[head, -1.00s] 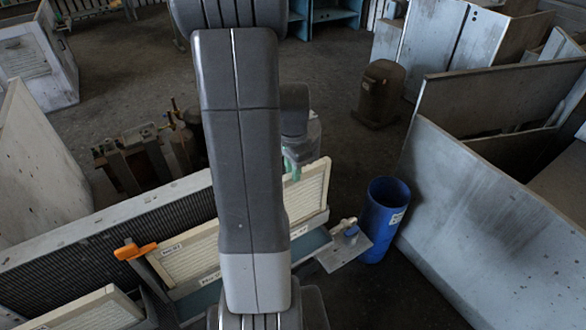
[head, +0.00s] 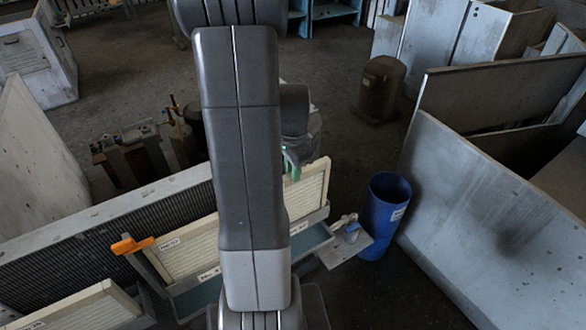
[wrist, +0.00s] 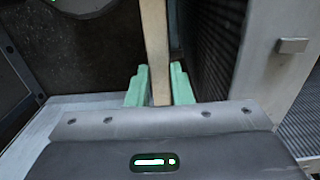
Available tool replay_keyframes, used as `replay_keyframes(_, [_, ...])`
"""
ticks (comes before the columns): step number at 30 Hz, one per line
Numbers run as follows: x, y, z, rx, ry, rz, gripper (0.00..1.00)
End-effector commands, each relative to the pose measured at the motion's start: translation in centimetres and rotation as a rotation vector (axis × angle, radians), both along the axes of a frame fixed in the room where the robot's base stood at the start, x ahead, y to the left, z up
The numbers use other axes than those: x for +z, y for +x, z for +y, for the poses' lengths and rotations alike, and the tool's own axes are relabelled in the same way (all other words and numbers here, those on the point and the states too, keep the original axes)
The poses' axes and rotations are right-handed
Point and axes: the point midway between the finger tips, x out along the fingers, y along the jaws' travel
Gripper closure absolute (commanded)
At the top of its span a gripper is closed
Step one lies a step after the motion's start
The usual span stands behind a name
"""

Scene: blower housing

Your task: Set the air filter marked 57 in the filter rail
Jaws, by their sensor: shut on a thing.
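A cream pleated air filter (head: 308,198) stands on edge behind my arm in the head view. My arm hides its middle, and the print on its labels is too small to read. My gripper (head: 291,163) is at its upper edge; in the wrist view the green fingers (wrist: 157,90) are shut on the filter's narrow cream edge (wrist: 155,45). The filter rail (head: 190,303), grey with a teal inside, runs along the filter's foot. I cannot tell whether the filter is seated in it. An orange handle (head: 131,245) stands at the left end.
Another cream-framed filter (head: 85,309) is at the lower left. A dark finned panel (head: 100,232) stands close behind the held filter. A small plate with a fitting (head: 344,247) and a blue bin (head: 385,213) are at the right. Floor is clear at the lower right.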

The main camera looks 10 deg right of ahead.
Motion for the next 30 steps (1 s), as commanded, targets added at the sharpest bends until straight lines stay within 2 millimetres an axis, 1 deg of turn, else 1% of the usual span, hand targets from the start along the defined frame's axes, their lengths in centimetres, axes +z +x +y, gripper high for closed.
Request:
replay_keyframes(5, [-0.2, 0.0, 0.0, 0.0, 0.0, 0.0, 1.0])
replay_keyframes(19, [-1.9, 0.0, 0.0, 0.0, 0.0, 0.0, 1.0])
replay_keyframes(30, [-1.9, 0.0, 0.0, 0.0, 0.0, -0.001, 1.0])
